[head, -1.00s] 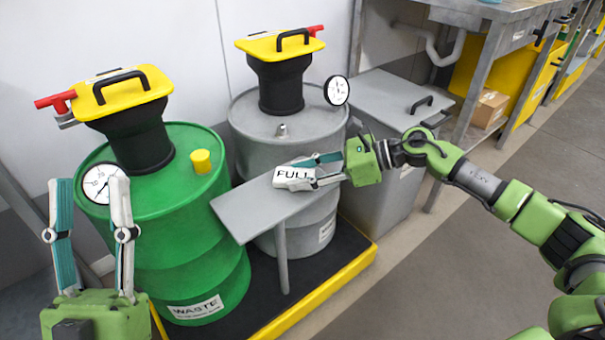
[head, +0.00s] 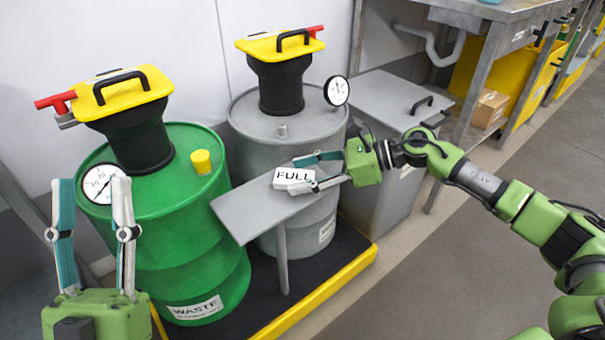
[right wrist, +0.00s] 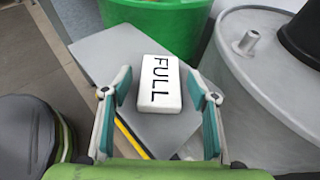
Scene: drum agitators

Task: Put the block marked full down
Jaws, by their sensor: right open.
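The white block marked FULL (head: 292,178) lies flat, label up, on the small grey shelf (head: 245,212) in front of the two drums. It also shows in the right wrist view (right wrist: 159,84), beyond the fingertips and between their lines. My right gripper (head: 318,172) is open at the right end of the shelf, its fingers on either side of the block's near end and apart from it. My left gripper (head: 92,190) is open and empty in front of the green drum, far from the block.
The green waste drum (head: 200,262) and the grey drum (head: 245,125) stand behind the shelf, each with a yellow-topped black agitator and a dial gauge. A yellow plug (head: 201,161) sits on the green lid. A grey bin (head: 380,100) stands behind my right gripper. Floor at right is clear.

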